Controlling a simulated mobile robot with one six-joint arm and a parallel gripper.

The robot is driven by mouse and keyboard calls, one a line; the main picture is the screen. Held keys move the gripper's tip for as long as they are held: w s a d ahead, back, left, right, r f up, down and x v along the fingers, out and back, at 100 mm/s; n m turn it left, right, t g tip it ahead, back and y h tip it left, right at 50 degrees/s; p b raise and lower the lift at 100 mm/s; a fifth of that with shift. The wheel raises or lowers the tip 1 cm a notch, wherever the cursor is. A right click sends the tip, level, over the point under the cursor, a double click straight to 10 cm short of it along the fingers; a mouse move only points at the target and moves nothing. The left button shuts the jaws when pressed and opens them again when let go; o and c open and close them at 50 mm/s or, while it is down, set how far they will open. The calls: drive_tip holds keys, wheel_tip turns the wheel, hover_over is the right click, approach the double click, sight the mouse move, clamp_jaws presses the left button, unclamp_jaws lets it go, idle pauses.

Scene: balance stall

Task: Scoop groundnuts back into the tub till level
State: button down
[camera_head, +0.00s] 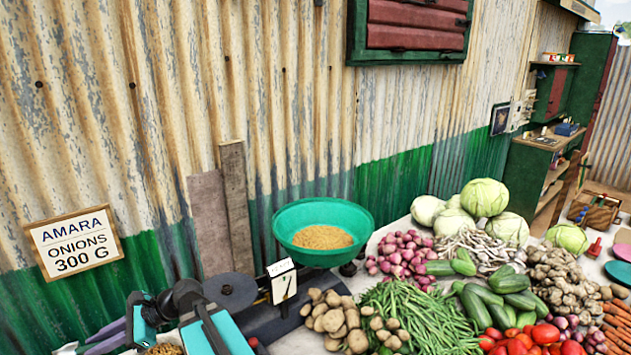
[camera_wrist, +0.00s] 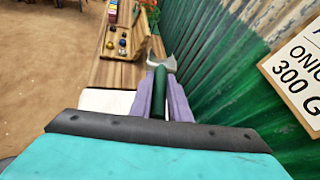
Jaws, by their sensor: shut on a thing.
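A green bowl (camera_head: 290,245) holds a pile of tan groundnuts (camera_head: 323,237) and sits on one side of a balance. The balance has a white pointer card (camera_head: 283,283) and a dark, seemingly empty round plate (camera_head: 230,291) on its left. My gripper (camera_head: 105,338) is at the lower left, left of the balance. In the wrist view its purple fingers are shut on the green handle of a scoop (camera_wrist: 160,92), whose grey metal head points away. I cannot see whether the scoop holds nuts. More groundnuts (camera_head: 165,350) show at the bottom edge, their container mostly cut off.
A sign (camera_head: 75,242) reading "AMARA ONIONS 300 G" hangs on the corrugated wall. Potatoes (camera_head: 335,322), beans (camera_head: 420,318), onions (camera_head: 402,252) and other vegetables crowd the table right of the balance. In the wrist view a wooden tray (camera_wrist: 136,48) with small coloured items lies beyond the scoop.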

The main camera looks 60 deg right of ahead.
drive_tip(key=s+d+r+m+h+p, duration=0.1)
drive_tip(key=d+r+m+h+p, duration=0.2)
drive_tip(key=d, duration=1.5)
drive_tip(key=d+r+m+h+p, duration=0.1)
drive_tip(key=d+r+m+h, duration=0.35)
drive_tip(key=d, duration=1.45)
drive_tip(key=s+d+r+m+g+h+p, duration=0.1)
drive_tip(key=s+d+r, duration=0.4)
drive_tip(key=d, duration=0.5)
drive_tip(key=s+d+r+m+g+h+p, duration=0.1)
drive_tip(key=s+d+r+m+h, duration=0.1)
drive_tip(key=s+d+r, duration=0.3)
drive_tip(key=s+d+r+m+g+h+p, duration=0.1)
drive_tip(key=s+d+r+m, duration=0.3)
drive_tip(key=s+d, duration=0.6)
drive_tip(key=d+r+h+p, duration=0.1)
drive_tip(key=d, duration=0.4)
drive_tip(key=shift+s+g, duration=0.3)
drive_tip(key=shift+f+h, duration=0.2)
drive_tip(key=shift+h, duration=0.05)
wheel_tip(320, 180, down, 17)
drive_tip(key=b, duration=0.3)
drive_tip(key=shift+b, duration=0.3)
